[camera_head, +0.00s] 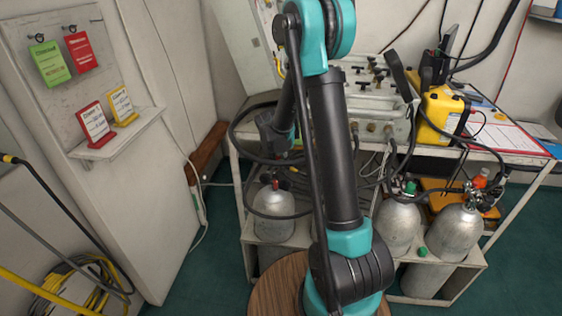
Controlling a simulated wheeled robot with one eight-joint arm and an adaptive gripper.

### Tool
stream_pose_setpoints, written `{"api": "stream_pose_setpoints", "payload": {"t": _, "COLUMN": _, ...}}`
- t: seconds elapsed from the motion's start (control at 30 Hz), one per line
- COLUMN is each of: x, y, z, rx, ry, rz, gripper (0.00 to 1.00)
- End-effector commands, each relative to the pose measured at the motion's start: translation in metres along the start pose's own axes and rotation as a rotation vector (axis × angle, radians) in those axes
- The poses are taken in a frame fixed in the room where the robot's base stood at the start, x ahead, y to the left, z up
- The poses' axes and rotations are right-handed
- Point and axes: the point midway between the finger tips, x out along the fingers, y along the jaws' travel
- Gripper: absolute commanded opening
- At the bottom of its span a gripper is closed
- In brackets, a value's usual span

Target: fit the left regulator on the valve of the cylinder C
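My arm crosses the middle of the view. Its dark end, with my gripper (277,148), shows partly behind the arm's links, above the left cylinder (273,212). The fingers are too small and covered to tell whether they are open or hold anything. The left cylinder is grey and upright, with a red part at its valve. A middle cylinder (397,222) has a green part at its top. A right cylinder (455,232) has dark fittings and hoses at its valve (480,194). No letter C is readable. I cannot single out the left regulator.
The air panel (375,108) stands on a white bench, with a yellow case (440,112) to its right. Black hoses loop around the bench front and cylinders. A round wooden top (277,285) is in front. A wall shelf (115,135) holds cards at left.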

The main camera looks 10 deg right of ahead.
Motion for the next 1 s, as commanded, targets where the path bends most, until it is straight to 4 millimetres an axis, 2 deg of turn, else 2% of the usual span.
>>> {"api": "stream_pose_setpoints", "payload": {"t": 1.0, "x": 0.016, "y": 0.0, "z": -0.006, "rx": 0.0, "ry": 0.0, "rz": 0.0, "gripper": 0.0}}
